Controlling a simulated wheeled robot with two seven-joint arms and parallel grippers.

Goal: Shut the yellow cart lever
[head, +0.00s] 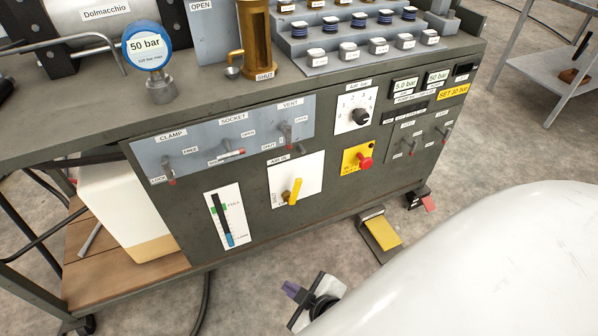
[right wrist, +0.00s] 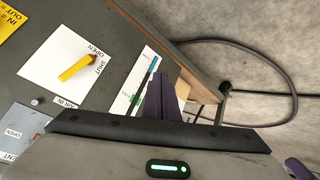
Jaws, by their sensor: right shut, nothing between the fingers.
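The yellow lever (head: 295,192) sits on a white plate labelled AIR IN on the cart's front panel. It stands nearly upright there, its top leaning slightly right. The right wrist view shows the lever (right wrist: 76,68) at upper left, beside small OPEN and SHUT labels. My right gripper (head: 292,290) is low in front of the cart, below the lever and clear of it. Its purple fingers (right wrist: 168,95) are together and empty in the right wrist view. My left gripper is not seen in the head view; a purple piece at the wrist view's bottom right corner is unclear.
A level gauge (head: 221,219) is left of the lever and a red button (head: 365,162) right of it. Switches for clamp, socket and vent (head: 285,131) are above. A yellow pedal (head: 383,231) stands on the floor. My large white body part covers the lower right.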

